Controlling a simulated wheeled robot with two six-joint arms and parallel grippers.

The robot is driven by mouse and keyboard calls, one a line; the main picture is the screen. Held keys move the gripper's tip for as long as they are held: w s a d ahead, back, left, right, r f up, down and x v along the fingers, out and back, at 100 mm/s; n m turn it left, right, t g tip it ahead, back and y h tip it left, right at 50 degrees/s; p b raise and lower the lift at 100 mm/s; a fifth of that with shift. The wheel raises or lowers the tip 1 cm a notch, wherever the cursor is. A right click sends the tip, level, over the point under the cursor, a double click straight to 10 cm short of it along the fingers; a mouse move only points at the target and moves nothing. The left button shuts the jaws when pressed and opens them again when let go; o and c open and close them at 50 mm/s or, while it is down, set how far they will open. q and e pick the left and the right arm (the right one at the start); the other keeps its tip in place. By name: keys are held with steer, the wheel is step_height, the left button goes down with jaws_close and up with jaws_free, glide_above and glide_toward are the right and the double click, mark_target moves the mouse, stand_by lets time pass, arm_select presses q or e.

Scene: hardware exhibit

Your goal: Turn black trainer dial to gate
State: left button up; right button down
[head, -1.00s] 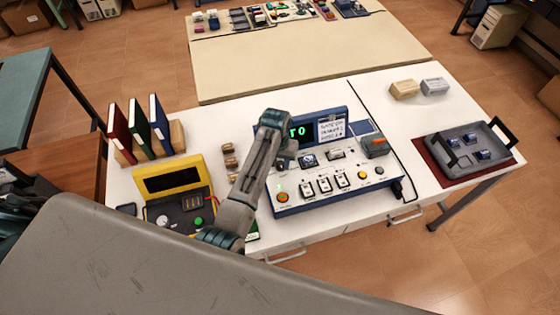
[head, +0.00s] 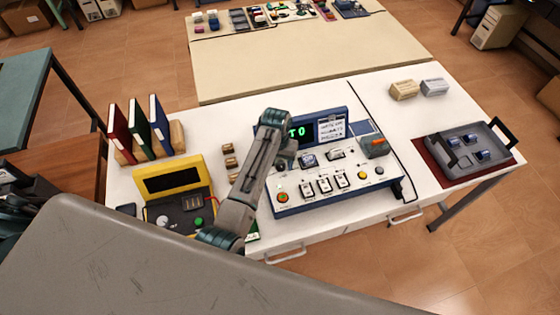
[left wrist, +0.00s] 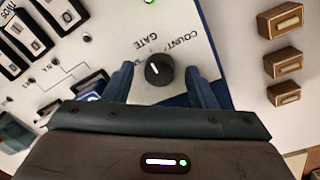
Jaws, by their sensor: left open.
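The black dial (left wrist: 159,69) is a round knob with a white pointer mark on the white trainer panel (left wrist: 185,20). The labels GATE and COUNT are printed beside it, upside down in the left wrist view. The pointer slants to the upper left, roughly toward GATE. My left gripper (left wrist: 160,78) is open, with one blue finger on each side of the dial and gaps visible between. In the head view the trainer (head: 330,195) is a white and blue box with a green display; my left arm hides the dial there. My right gripper is not in view.
Small wooden blocks (head: 229,162) lie left of the trainer. A yellow-lidded case (head: 170,180) and upright binders (head: 140,132) stand further left. A grey tray (head: 495,168) sits at the right. The table (head: 385,122) has clear room behind and right of the trainer.

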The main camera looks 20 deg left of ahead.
mark_target(278, 164)
arm_select(q)
step_height(278, 164, up, 11)
steer(key=b, duration=0.2)
steer(key=shift+a+f, duration=0.15)
steer(key=shift+a, duration=0.15)
steer(key=shift+f, duration=0.1)
